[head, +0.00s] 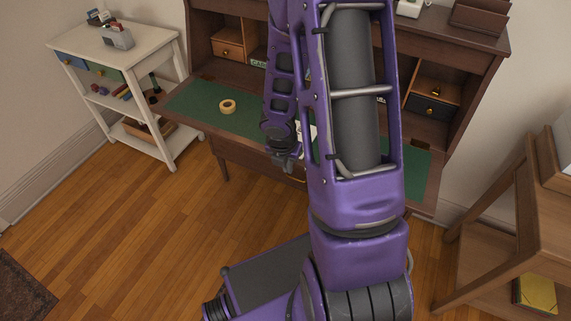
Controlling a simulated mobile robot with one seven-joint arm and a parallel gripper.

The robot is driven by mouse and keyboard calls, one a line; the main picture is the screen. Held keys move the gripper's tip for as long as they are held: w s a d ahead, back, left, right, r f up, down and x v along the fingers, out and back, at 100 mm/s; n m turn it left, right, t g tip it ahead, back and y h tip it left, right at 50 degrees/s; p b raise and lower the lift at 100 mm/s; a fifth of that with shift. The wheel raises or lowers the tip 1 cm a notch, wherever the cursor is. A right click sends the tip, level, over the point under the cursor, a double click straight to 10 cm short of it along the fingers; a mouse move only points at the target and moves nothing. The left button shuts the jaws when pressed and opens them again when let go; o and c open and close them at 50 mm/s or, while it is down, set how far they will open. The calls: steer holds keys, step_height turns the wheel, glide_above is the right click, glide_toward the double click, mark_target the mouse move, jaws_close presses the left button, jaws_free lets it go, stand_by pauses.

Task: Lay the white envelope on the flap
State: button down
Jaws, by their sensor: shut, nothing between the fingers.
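The flap (191,101) of the brown desk is folded down, with a green writing surface. My purple arm crosses the middle of the head view and hides much of the flap and desk. My gripper (288,166) points down at the flap's front edge, small and partly in shadow. It is shut with nothing in it. A small white patch (312,131) shows beside my arm over the flap. It may be part of the white envelope, but my arm hides the rest and I cannot tell whether it lies on the flap.
The desk's drawers and cubbies rise behind. A white trolley (166,56) stands at left, a wooden shelf unit (491,212) at right with a yellow folder (537,293).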

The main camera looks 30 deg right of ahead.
mark_target(298, 139)
steer(key=shift+w+d+r+p, duration=0.15)
steer(key=shift+w+d+p, duration=0.15)
steer(key=shift+w+d, duration=0.4)
steer(key=shift+w+d+r+p, duration=0.1)
steer(key=shift+w+d+p, duration=0.15)
steer(key=shift+w+d, duration=0.45)
steer(key=shift+w+d+r+p, duration=0.2)
steer(key=shift+d+p, duration=0.05)
steer(key=shift+p, duration=0.3)
steer(key=shift+w+d+p, duration=0.6)
steer(key=shift+d+p, duration=0.05)
steer(key=shift+p, duration=0.15)
steer(key=shift+w+d+f, duration=0.2)
steer(key=shift+a, duration=0.15)
